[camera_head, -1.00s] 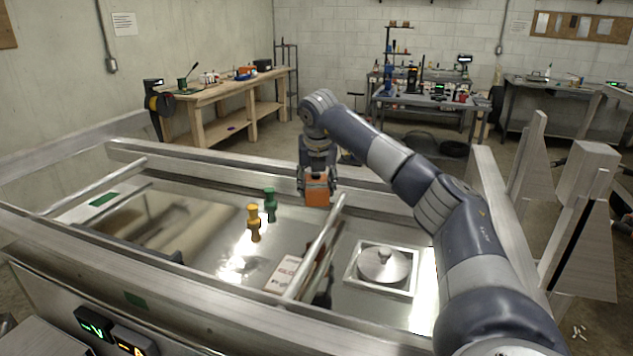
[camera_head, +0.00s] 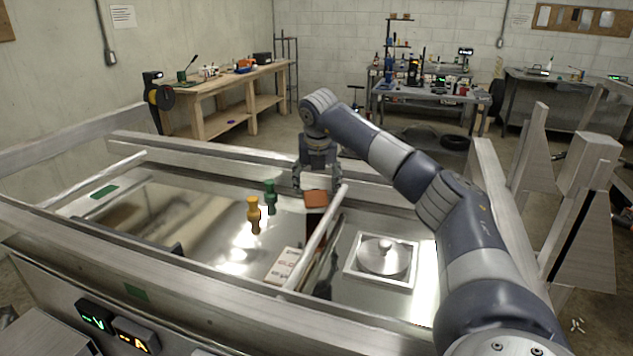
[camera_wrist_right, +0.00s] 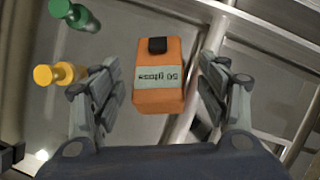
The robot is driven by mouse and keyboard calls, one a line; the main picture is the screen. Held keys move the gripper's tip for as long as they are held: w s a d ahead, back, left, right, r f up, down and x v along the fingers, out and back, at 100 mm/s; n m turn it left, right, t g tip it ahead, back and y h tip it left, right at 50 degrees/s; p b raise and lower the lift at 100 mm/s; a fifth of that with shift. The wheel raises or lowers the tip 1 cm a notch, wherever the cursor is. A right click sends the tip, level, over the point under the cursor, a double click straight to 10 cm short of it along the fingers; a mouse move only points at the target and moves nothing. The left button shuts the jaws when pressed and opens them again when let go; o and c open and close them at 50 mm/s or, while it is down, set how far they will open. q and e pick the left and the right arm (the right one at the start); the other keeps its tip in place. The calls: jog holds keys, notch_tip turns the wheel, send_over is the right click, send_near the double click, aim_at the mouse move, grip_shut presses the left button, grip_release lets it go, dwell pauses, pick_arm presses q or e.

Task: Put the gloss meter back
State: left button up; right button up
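The gloss meter, an orange box (camera_head: 316,198) with a pale label and a black top patch, is beyond the metal rail in the head view. In the right wrist view the orange box (camera_wrist_right: 158,95) lies between the spread fingers, with a gap on both sides. My right gripper (camera_head: 317,182) is open just above and behind it, and I see no finger touching it. What the box rests on is hard to tell; a dark area shows below it. My left gripper is not in view.
A yellow peg-like piece (camera_head: 254,215) and a green one (camera_head: 270,197) stand left of the box. The shiny panel at left is mostly clear.

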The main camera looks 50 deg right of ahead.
jog(key=shift+r, duration=0.3)
jog(key=b+v, duration=0.1)
jog(key=v, duration=1.1)
jog(key=shift+r, duration=0.3)
jog(key=shift+f, duration=0.1)
